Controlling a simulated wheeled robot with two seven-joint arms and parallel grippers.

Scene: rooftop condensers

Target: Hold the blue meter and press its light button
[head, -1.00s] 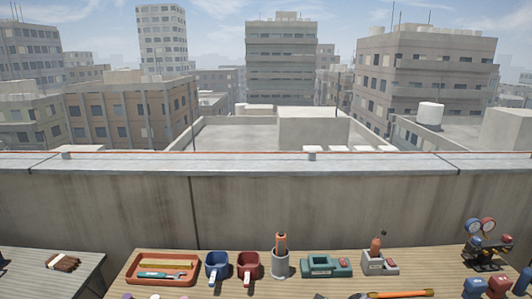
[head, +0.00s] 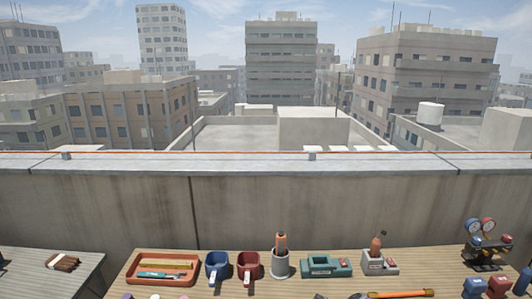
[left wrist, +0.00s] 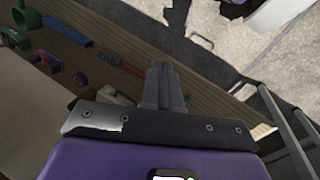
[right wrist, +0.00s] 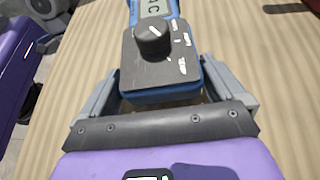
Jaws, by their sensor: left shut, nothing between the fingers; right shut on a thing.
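The blue meter (right wrist: 165,97) is in the right wrist view, with a dark face, a round black dial (right wrist: 153,38) and a display (right wrist: 153,8) cut off at the top edge. Several small pale-marked buttons (right wrist: 181,42) are right of the dial; I cannot tell which is the light button. My right gripper (right wrist: 160,80) is shut on the meter's near end, one finger on each side. My left gripper (left wrist: 163,78) is shut and empty, its fingers together, over the bench edge in the left wrist view. Neither gripper nor the meter shows in the head view.
On the wooden bench stand an orange tray (head: 133,278) with tools, blue (head: 217,266) and red (head: 248,267) cups, a grey holder (head: 281,265), a teal device (head: 326,267) and a gauge set (head: 481,245). A concrete parapet (head: 330,205) runs behind. A ladder-like frame (left wrist: 285,130) is near my left gripper.

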